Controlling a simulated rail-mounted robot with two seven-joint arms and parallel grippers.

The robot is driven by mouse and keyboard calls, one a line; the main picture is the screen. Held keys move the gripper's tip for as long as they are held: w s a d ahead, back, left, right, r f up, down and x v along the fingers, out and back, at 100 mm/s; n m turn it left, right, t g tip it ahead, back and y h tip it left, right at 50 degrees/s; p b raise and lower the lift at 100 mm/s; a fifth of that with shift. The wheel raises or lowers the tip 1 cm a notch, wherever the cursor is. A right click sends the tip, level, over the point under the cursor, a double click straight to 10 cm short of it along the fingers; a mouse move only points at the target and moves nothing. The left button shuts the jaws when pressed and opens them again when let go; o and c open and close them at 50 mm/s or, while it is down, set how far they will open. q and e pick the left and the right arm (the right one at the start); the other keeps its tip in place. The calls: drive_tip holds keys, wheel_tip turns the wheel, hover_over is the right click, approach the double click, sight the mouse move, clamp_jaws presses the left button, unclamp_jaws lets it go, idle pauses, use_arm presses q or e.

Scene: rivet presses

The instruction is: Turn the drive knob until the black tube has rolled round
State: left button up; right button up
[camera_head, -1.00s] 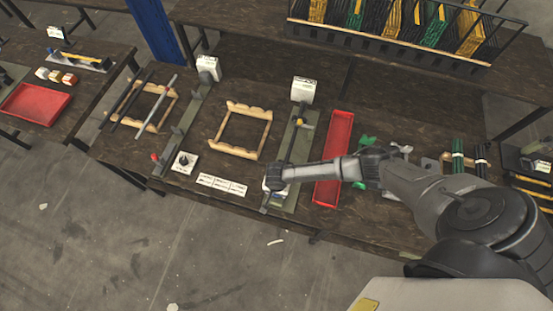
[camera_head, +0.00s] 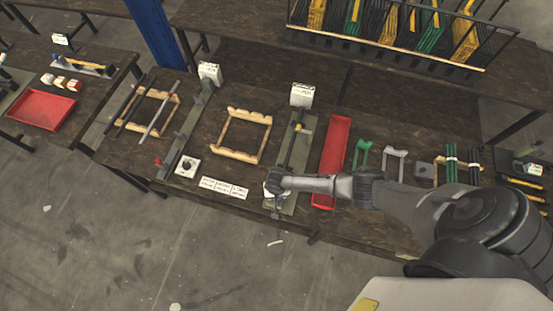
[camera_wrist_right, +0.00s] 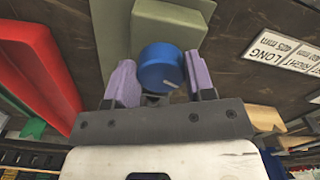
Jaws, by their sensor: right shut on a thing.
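The blue drive knob (camera_wrist_right: 160,68) sits at the near end of a green press (camera_wrist_right: 165,25) in the right wrist view. My right gripper (camera_wrist_right: 160,82) has one purple pad on each side of the knob and is shut on it. In the head view my right gripper (camera_head: 275,185) is at the near end of this press (camera_head: 306,150) and hides the knob. A dark bar, seemingly the black tube (camera_head: 291,145), lies lengthwise along the press; its roll angle is too small to tell. My left gripper is not in view.
A red tray (camera_head: 333,160) stands right of the press, with green and grey brackets (camera_head: 362,153) beyond it. An empty wooden rack (camera_head: 238,135) and white label cards (camera_head: 223,187) are to the left. A second press (camera_head: 186,130) stands further left.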

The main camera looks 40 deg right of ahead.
drive_tip(key=shift+n, duration=0.3)
drive_tip(key=o, duration=0.9)
drive_tip(key=shift+r, duration=0.5)
wheel_tip(320, 180, up, 13)
drive_tip(key=shift+f+p, duration=0.1)
drive_tip(key=shift+p, duration=0.75)
